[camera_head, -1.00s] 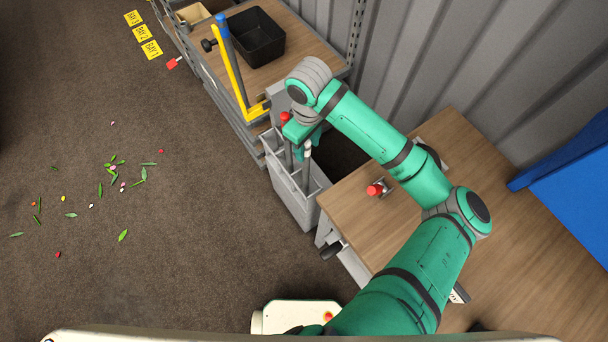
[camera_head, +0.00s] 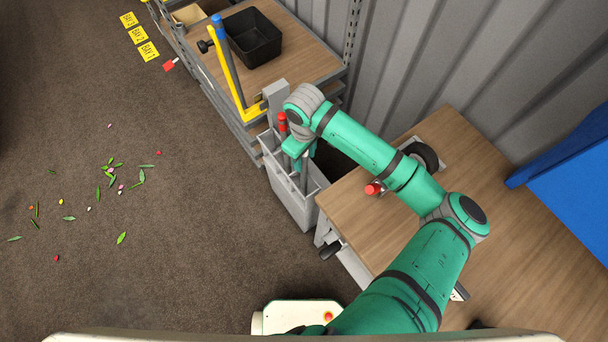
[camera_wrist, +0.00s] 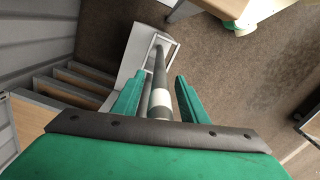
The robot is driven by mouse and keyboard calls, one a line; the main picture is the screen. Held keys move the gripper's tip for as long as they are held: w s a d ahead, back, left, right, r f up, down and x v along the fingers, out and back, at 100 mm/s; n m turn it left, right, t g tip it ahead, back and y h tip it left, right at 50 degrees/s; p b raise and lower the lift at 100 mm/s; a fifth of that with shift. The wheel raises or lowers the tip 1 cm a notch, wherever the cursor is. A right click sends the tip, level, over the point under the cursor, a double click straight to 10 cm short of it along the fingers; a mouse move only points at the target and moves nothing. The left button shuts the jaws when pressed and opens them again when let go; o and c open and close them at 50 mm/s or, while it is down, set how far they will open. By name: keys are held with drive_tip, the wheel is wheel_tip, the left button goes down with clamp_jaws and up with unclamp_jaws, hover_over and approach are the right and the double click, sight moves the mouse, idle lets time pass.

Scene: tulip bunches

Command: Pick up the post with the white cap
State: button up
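The post with the white cap (camera_wrist: 160,98) runs between my two green fingers in the wrist view, its white part close to the palm. My gripper (camera_wrist: 160,80) is open around it, with a narrow gap showing on both sides. The post's lower end goes down into the grey bin (camera_wrist: 137,55). A red-capped post (camera_head: 283,123) stands in the bin just left of my gripper.
A blue-capped post (camera_head: 227,60) stands by a yellow bracket (camera_head: 228,78) at the shelf, near a black tray (camera_head: 254,36). A wooden table (camera_head: 368,225) with a red-topped item (camera_head: 373,189) is right of the bin. The floor at left holds scattered petals and leaves.

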clamp_jaws()
drive_tip(key=shift+r, duration=0.1)
